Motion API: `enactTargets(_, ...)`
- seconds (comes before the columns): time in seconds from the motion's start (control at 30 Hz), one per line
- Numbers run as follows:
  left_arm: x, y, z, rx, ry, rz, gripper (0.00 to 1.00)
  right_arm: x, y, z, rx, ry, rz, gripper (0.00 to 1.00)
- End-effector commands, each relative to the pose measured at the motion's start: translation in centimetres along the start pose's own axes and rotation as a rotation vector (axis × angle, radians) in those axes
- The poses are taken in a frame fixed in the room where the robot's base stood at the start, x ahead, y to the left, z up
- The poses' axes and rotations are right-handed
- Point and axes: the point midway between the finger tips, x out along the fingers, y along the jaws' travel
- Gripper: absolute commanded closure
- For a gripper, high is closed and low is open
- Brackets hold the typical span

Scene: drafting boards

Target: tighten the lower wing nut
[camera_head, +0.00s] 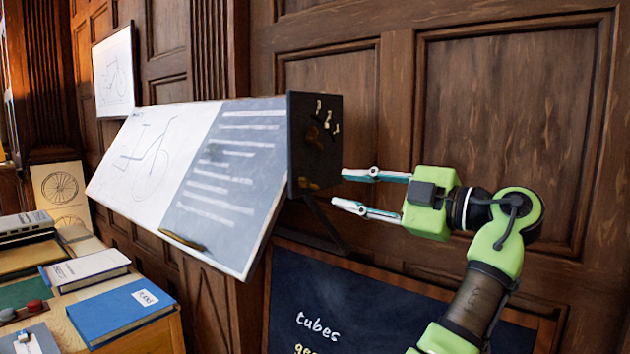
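The tilted drafting board (150,165) has a dark side plate (300,150) at its right end. A small brass piece, which looks like the lower wing nut (308,184), sits at the plate's bottom edge. A darker brown piece, perhaps the upper wing nut (313,137), sits above it with several small brass hooks (328,119) near the top.
A dark bracket (325,223) runs under the drafting board. A desk at left holds a blue book (120,312) and other items. Wood panelling (510,130) stands behind; the space right of the plate looks free.

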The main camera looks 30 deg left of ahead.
Motion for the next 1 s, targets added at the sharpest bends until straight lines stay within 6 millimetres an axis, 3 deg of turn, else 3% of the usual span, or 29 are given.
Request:
enactTargets(0.2, 4.8, 0.2, -0.2, 0.002, 0.003, -0.002, 0.71, -1.5, 0.0, -0.2, 0.0, 0.001, 0.0, 0.6)
enactTargets(0.4, 7.7, 0.1, -0.1, 0.003, 0.002, -0.001, 0.71, -2.2, 0.0, -0.3, 0.0, 0.001, 0.0, 0.6)
enactTargets(0.83, 8.8, 0.0, 0.0, 0.002, -0.001, 0.0, 0.71, -2.4, 0.0, -0.3, -0.001, 0.002, -0.001, 0.6)
enactTargets(0.87, 8.8, 0.0, 0.0, 0.002, -0.001, 0.0, 0.74, -2.4, 0.0, -0.3, -0.002, 0.002, -0.001, 0.6)
enactTargets(0.97, 8.8, 0.0, 0.0, 0.002, 0.0, 0.0, 1.0, -2.4, 0.0, -0.3, -0.002, 0.002, -0.001, 0.6)
enactTargets(1.0, 8.8, 0.0, 0.0, 0.002, -0.001, 0.0, 1.0, -2.4, 0.0, -0.3, -0.002, 0.002, -0.001, 0.6)
